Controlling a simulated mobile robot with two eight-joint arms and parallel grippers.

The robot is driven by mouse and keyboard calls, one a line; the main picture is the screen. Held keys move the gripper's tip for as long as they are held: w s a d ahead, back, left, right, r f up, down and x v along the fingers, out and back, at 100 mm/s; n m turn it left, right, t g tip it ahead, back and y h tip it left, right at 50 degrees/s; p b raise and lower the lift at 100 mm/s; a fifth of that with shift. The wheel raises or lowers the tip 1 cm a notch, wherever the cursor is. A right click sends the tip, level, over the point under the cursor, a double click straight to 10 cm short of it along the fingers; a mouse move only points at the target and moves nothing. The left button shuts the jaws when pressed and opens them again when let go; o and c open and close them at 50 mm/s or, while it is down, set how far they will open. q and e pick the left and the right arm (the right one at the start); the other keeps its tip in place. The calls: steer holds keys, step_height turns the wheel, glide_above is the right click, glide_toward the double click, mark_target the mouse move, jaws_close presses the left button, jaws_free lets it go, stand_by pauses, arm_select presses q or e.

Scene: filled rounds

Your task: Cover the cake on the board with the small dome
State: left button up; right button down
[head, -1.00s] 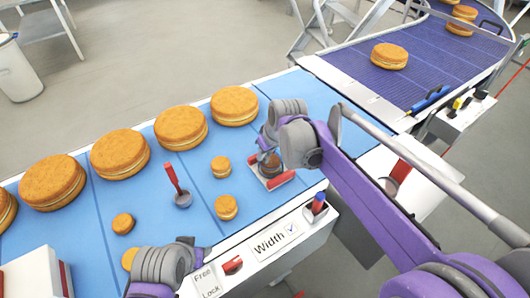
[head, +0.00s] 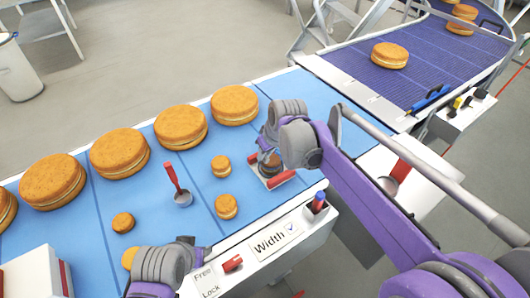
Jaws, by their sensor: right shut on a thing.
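The board (head: 274,182), a pale plate with red ends, lies on the blue belt near its front edge. My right gripper (head: 264,150) is directly above it, shut on what seems to be the small dome (head: 270,161), a dark, brownish round thing low over the board. The gripper hides much of it. I cannot make out the cake apart from it, nor whether the dome touches the board. My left gripper (head: 200,248) is at the belt's front edge by the control panel. Its fingertips are too unclear to tell its opening.
A small grey piece with an upright red handle (head: 173,178) stands on the belt. A larger red-handled one (head: 400,172) stands on the white surface at right. Small cakes (head: 226,206) lie near the board; large cakes (head: 180,124) line the back. Blue belt (head: 300,110) is free behind the board.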

arm_select(q)
steer(key=shift+f, duration=0.1)
arm_select(e)
steer(key=shift+f, duration=0.1)
steer(key=c, duration=0.7)
jaws_free()
steer(key=shift+c, duration=0.2)
steer(key=shift+o, duration=0.3)
steer(key=o, duration=0.4)
arm_select(q)
steer(key=shift+t, duration=0.3)
steer(key=shift+w+r+p, duration=0.4)
steer(key=shift+r+p, duration=0.15)
steer(key=shift+r, duration=0.3)
steer(key=shift+w+r+p, duration=0.35)
steer(key=shift+r+p, duration=0.25)
steer(key=shift+r, duration=0.3)
steer(key=shift+w+r+p, duration=0.4)
steer(key=shift+r+p, duration=0.15)
steer(key=shift+r, duration=0.3)
arm_select(e)
steer(key=shift+r, duration=3.55)
arm_select(q)
steer(key=shift+s, duration=0.1)
